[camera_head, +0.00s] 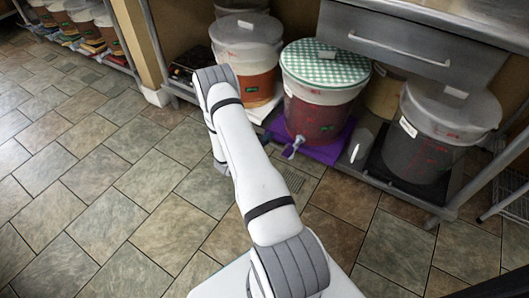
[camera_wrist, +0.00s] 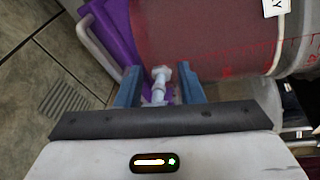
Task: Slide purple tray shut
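The purple tray (camera_head: 328,151) lies on the low shelf under a bucket of red contents (camera_head: 318,112) with a green checked lid. Its front part sticks out past the bucket, and a pale spigot (camera_head: 293,148) hangs over it. In the wrist view the purple tray (camera_wrist: 118,32) shows at the upper left beside the red bucket (camera_wrist: 215,38). My gripper (camera_wrist: 158,86) has its two blue fingers apart. The pale spigot (camera_wrist: 160,82) shows between them, with gaps on both sides; I cannot tell its depth.
A dark-filled bucket (camera_head: 430,135) stands to the right on a black tray, an orange-filled bucket (camera_head: 247,68) to the left. A steel drawer (camera_head: 390,40) is above. A pale curved bar (camera_wrist: 98,45) borders the purple in the wrist view. The tiled floor (camera_head: 120,190) in front is clear.

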